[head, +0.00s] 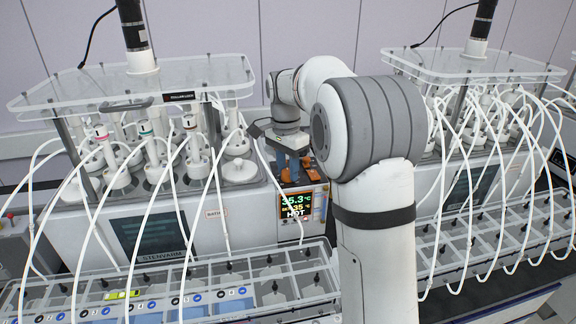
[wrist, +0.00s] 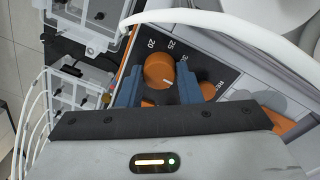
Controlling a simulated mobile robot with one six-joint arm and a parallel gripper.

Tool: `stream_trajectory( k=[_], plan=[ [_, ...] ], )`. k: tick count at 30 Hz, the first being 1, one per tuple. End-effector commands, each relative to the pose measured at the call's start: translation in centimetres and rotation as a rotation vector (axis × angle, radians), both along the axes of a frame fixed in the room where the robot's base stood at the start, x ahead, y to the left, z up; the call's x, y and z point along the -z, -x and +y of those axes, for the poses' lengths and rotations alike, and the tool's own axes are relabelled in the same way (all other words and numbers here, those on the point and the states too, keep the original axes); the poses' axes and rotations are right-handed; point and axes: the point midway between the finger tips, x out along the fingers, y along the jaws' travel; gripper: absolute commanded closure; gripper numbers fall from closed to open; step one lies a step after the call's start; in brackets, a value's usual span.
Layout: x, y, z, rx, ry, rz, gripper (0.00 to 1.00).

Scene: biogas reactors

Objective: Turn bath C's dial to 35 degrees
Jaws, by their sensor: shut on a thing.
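The orange round dial (wrist: 159,70) sits on a dark control panel printed with 20, 25 and further numbers. A short white mark shows on the dial's lower right part. My gripper (wrist: 157,84) has its blue fingers on either side of the dial, shut on it. In the head view my gripper (head: 291,160) is at the control unit beside the left bath, and my arm hides part of that unit. The unit's display (head: 295,206) reads 35.3 °C, with 35 °C below and the word HOT. I cannot read the bath's letter.
A second orange knob (wrist: 208,90) sits right of the dial. White tubes arch close around the unit, one (wrist: 240,30) crossing near my gripper. The left bath (head: 150,235) and a right bath (head: 480,190) flank my arm. Clear racks (head: 270,270) stand in front.

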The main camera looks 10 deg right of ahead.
Motion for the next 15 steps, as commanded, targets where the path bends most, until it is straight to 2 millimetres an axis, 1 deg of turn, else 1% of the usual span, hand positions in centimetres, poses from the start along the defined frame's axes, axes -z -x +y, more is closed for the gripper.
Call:
stream_trajectory(
  k=[6, 15],
  plan=[
    [-0.08, -0.01, -0.02, -0.055, 0.000, -0.001, 0.91],
    [-0.05, 0.00, -0.04, -0.069, 0.002, -0.001, 0.91]
  ],
)
